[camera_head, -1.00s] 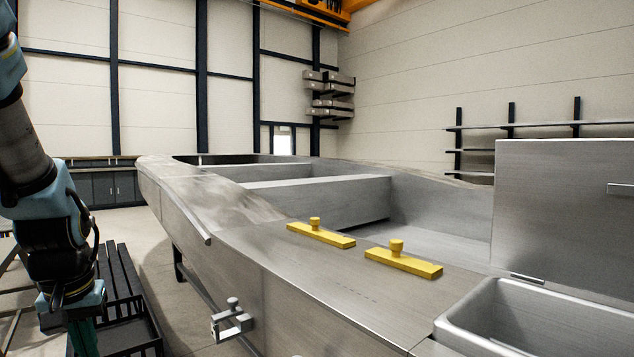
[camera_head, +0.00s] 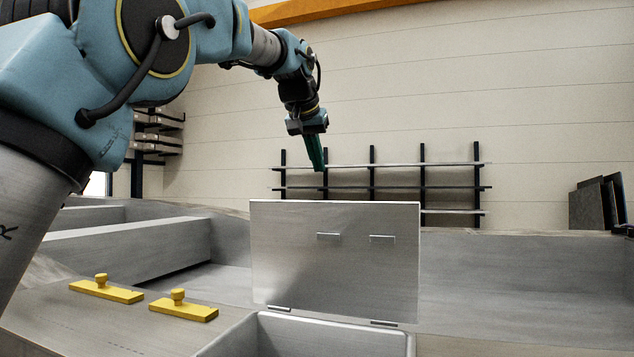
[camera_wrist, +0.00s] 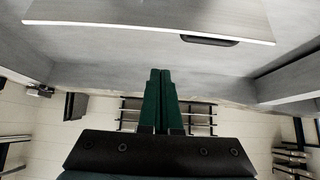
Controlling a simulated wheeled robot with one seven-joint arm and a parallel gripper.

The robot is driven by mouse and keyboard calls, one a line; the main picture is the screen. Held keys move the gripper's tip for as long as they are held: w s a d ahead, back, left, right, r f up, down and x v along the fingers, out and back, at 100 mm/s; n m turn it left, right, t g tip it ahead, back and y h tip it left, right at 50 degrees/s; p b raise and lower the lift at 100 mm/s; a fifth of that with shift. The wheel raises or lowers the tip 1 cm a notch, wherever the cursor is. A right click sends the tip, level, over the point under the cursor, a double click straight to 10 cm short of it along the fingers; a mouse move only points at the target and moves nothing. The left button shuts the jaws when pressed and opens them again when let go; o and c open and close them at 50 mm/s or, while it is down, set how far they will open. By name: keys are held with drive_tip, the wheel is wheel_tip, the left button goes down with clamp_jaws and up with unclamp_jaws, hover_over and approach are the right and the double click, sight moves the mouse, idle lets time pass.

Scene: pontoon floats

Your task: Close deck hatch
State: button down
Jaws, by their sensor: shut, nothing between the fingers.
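The deck hatch lid (camera_head: 335,255) is a flat grey metal panel. It stands open, about upright, on two hinges at its lower edge, behind the open hatch well (camera_head: 320,338). Two small bright strips show on the face towards me. My gripper (camera_head: 322,168) has green fingers, shut and empty, pointing down above the lid's top edge and apart from it. In the wrist view the fingers (camera_wrist: 160,75) are together. A grey panel (camera_wrist: 130,14) with a dark handle (camera_wrist: 210,40) shows above them there, probably the lid; which face cannot be told.
Two yellow cleats (camera_head: 184,306) (camera_head: 105,289) sit on the side deck left of the well. A wall rack (camera_head: 400,165) stands behind the boat, with dark panels (camera_head: 598,204) at far right. Air above the well is free.

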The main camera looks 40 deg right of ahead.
drive_tip(key=shift+w+d+f+p, duration=0.3)
drive_tip(key=shift+f+p, duration=0.3)
drive_tip(key=shift+f, duration=0.65)
drive_tip(key=shift+w+d+f+p, duration=0.25)
drive_tip(key=shift+f+p, duration=0.35)
drive_tip(key=shift+f, duration=0.6)
drive_tip(key=shift+w+d+f+p, duration=0.3)
drive_tip(key=shift+f+p, duration=0.3)
drive_tip(key=shift+f, duration=0.65)
drive_tip(key=shift+s+a+f+b, duration=0.1)
drive_tip(key=shift+a+f+b, duration=0.05)
drive_tip(key=shift+b, duration=0.2)
